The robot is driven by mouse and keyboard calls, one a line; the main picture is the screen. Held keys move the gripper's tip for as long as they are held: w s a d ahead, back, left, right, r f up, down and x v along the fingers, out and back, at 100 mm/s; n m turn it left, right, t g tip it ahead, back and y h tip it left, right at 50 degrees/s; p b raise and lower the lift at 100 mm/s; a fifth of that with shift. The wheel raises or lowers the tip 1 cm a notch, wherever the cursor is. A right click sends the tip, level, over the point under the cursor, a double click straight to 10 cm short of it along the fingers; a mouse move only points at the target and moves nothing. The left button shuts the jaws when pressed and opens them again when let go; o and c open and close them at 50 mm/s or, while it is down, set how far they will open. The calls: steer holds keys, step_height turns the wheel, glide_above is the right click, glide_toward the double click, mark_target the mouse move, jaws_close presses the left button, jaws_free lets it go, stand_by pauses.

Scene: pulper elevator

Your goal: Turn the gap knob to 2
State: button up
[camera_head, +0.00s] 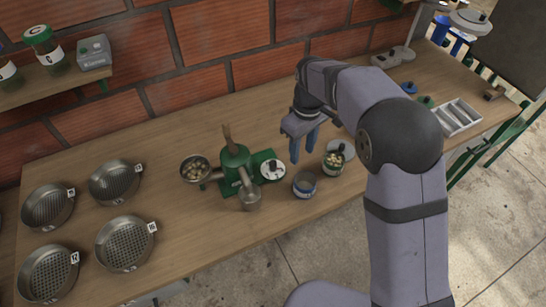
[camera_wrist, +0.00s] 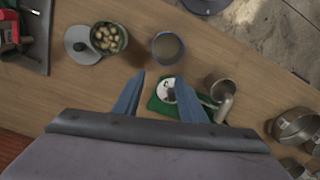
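The gap knob (camera_head: 272,168) is a dark pointer on a round white dial, on the right side of the green pulper (camera_head: 236,165). The numbers are too small to read, so I cannot tell its setting. In the wrist view the dial (camera_wrist: 166,90) shows between my fingers, partly covered by the right one. My gripper (camera_head: 304,147) is open and empty, above the table, to the right of and apart from the knob. Its two blue fingers also show in the wrist view (camera_wrist: 158,78).
A bowl of beans (camera_head: 195,168) stands left of the pulper and a metal cup (camera_head: 250,197) in front. A blue-rimmed can (camera_head: 304,184) and a pot of beans (camera_head: 333,162) stand right. Several sieves (camera_head: 115,181) fill the left side. A white divided tray (camera_head: 455,117) lies far right.

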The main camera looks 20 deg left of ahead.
mark_target(273, 163)
steer(key=a+n, duration=0.1)
steer(key=a, duration=0.1)
steer(key=a+f+n, duration=0.1)
steer(key=a, duration=0.2)
steer(key=a+n, duration=0.1)
steer(key=a, duration=0.2)
steer(key=shift+a+f, duration=0.15)
steer(key=shift+a, duration=0.1)
steer(key=shift+f+p, duration=1.4)
steer(key=shift+f, duration=2.25)
jaws_close()
